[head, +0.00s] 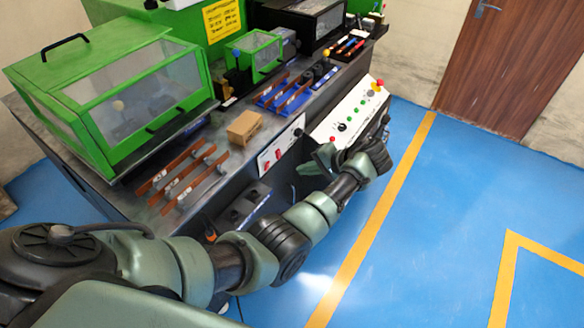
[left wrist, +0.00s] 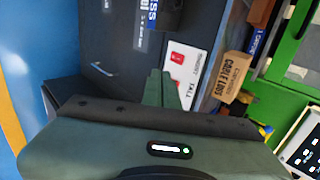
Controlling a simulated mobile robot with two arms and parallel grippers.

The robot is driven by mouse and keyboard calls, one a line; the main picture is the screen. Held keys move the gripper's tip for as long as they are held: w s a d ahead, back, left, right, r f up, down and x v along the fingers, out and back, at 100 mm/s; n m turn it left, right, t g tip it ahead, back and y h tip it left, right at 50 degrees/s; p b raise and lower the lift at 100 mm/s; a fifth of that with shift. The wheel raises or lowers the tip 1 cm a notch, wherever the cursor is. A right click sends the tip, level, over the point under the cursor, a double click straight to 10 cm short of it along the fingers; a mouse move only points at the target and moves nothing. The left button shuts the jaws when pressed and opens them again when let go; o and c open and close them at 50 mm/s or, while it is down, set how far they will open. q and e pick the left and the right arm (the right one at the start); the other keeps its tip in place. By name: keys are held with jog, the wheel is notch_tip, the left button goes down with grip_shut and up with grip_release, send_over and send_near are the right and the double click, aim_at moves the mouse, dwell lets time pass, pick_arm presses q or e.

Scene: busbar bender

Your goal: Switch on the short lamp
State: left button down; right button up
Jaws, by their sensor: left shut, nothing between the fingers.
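I cannot pick out a short lamp for certain in either view. The sloped white control panel (head: 350,112) carries green and red round parts, a black knob and a red-and-yellow button at its far end; which of these are lamps is too small to tell. My left gripper (head: 318,160) is just below and in front of the panel's near end in the head view. In the left wrist view its green fingers (left wrist: 160,88) are together and empty, in front of a white label with red marks (left wrist: 183,72). My right gripper is in neither view.
A cardboard box (head: 244,127) stands on the bench, also seen in the left wrist view (left wrist: 230,76). Copper bars (head: 182,174) lie on the bench near a green glazed guard (head: 28,72). The blue floor (head: 450,210) to the right is clear.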

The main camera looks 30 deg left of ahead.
aim_at(268, 163)
pick_arm(q)
jog(key=shift+w+a+f+b, duration=0.15)
jog(key=shift+a+f+b, duration=0.8)
jog(key=shift+a, duration=0.85)
jog(key=shift+w+a+f+b, duration=0.15)
jog(key=shift+a+f+b, duration=0.7)
jog(key=shift+a, duration=0.95)
jog(key=shift+w+a+f+b, duration=0.15)
jog(key=shift+a+f+b, duration=0.8)
jog(key=shift+a, duration=0.85)
jog(key=shift+r, duration=0.15)
jog(key=shift+a+r+h+p, duration=0.4)
jog(key=shift+r+p, duration=0.1)
jog(key=shift+p, duration=0.6)
jog(key=shift+f, duration=0.35)
jog(key=shift+a+r+p, duration=0.1)
jog(key=shift+r+p, duration=0.75)
jog(key=shift+p, duration=0.1)
